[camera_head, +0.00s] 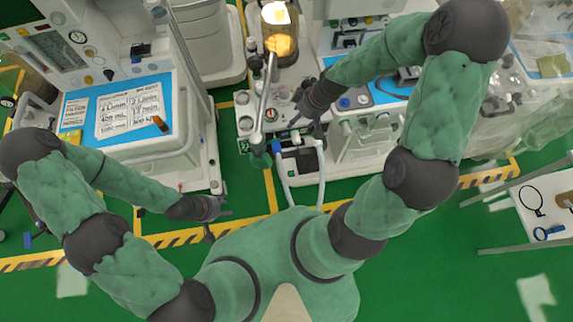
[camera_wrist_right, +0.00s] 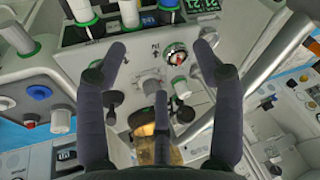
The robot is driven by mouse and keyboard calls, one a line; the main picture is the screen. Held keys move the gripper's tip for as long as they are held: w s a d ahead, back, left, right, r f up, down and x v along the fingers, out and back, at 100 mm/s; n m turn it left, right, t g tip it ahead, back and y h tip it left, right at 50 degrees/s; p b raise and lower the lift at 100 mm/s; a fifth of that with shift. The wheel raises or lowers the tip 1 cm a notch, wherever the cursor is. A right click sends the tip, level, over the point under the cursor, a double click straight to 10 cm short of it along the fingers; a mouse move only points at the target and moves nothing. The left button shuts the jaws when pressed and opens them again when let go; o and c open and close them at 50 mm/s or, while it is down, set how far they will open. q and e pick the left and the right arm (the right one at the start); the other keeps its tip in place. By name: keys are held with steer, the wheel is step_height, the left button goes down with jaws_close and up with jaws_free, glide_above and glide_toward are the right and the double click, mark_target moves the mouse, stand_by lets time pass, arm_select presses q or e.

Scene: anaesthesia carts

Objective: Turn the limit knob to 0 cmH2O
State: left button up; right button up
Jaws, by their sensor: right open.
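My right gripper (camera_head: 305,124) is over the front of the middle anaesthesia cart (camera_head: 360,100). In the right wrist view its fingers (camera_wrist_right: 160,50) are spread wide, with nothing held between them. A grey knob (camera_wrist_right: 152,84) shows beyond and between the fingers on a light panel, apart from them. A round dial with red and white marks (camera_wrist_right: 176,56) is just up and right of it. I cannot tell which is the limit knob, nor read its setting. My left gripper (camera_head: 212,208) hangs over the floor, empty, its opening unclear.
Another cart (camera_head: 130,110) with a blue panel of printed cards stands at the left. Hoses (camera_head: 283,180) and a vertical pole (camera_head: 263,100) are close to my right gripper. A white table (camera_head: 545,210) is at the right.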

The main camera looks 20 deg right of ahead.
steer(key=s+a+f+m, duration=0.2)
steer(key=s+a+f, duration=0.2)
steer(key=f, duration=0.3)
steer(key=s+a+f+m+g, duration=0.1)
steer(key=s+a+f+m, duration=0.1)
steer(key=s+a+f, duration=0.2)
steer(key=shift+a+f+m+g+y+b, duration=0.35)
steer(key=shift+a+f, duration=0.3)
steer(key=shift+f, duration=1.2)
steer(key=shift+s, duration=0.1)
